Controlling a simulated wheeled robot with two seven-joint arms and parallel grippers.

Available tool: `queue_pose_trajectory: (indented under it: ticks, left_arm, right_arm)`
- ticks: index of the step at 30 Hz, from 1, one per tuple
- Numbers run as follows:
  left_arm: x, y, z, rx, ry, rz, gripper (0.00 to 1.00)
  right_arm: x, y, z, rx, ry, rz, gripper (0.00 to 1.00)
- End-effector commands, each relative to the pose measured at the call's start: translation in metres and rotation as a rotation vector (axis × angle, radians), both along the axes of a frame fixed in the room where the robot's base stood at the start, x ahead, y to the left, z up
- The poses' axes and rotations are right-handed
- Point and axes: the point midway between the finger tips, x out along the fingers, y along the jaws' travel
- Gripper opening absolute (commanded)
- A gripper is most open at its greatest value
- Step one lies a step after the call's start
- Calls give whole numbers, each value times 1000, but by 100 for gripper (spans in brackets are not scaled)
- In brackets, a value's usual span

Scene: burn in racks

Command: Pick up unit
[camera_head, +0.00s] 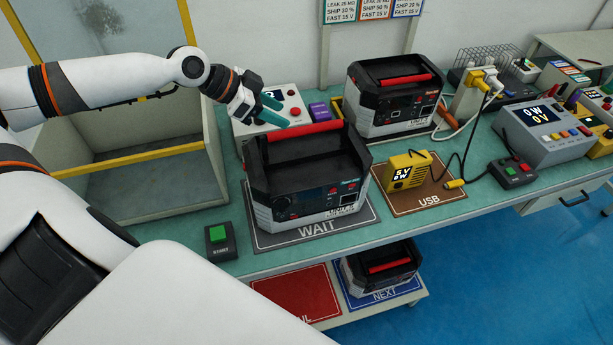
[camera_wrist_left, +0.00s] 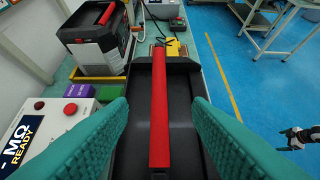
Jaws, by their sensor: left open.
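A black and white unit (camera_head: 308,180) with a red carry handle (camera_head: 300,131) stands upright on the grey WAIT mat (camera_head: 318,229). My left gripper (camera_head: 272,108) is just above the left end of this handle, with its teal fingers apart. In the left wrist view the open fingers (camera_wrist_left: 158,135) lie on either side of the red handle (camera_wrist_left: 159,105), with gaps to both sides. A second similar unit (camera_head: 394,95) stands behind on the table, and a third (camera_head: 380,268) sits on the lower shelf's NEXT mat. What may be my right gripper (camera_wrist_left: 297,138) shows at the right edge of the left wrist view.
A white tester box (camera_head: 272,104) with a red button stands close behind the WAIT unit. A yellow USB meter (camera_head: 407,171) is to its right, a green START button (camera_head: 218,240) to its left. An open, yellow-edged bin (camera_head: 150,170) stands at left.

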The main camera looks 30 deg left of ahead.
Motion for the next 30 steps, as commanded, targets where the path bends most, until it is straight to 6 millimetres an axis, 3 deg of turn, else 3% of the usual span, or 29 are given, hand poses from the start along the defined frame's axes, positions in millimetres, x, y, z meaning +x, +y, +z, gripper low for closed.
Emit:
queue_pose_trajectory:
  ticks: [2, 5, 14, 21, 30]
  left_arm:
    - [6, -6, -3, -7, -4, -2, 45]
    - [12, -12, -10, -5, -3, -1, 45]
    - [23, -20, -26, 0, 0, 0, 45]
    - [33, -35, -48, -4, 2, -2, 45]
    - [45, -44, -67, 1, 0, -1, 45]
  right_arm:
    - [-13, -1, 4, -1, 19, 0, 100]
    - [-15, -1, 7, -2, 21, 0, 100]
    - [29, 2, 16, 4, -46, 1, 100]
    - [17, 0, 36, 2, -28, 1, 100]
    - [6, -1, 39, -1, -10, 2, 100]
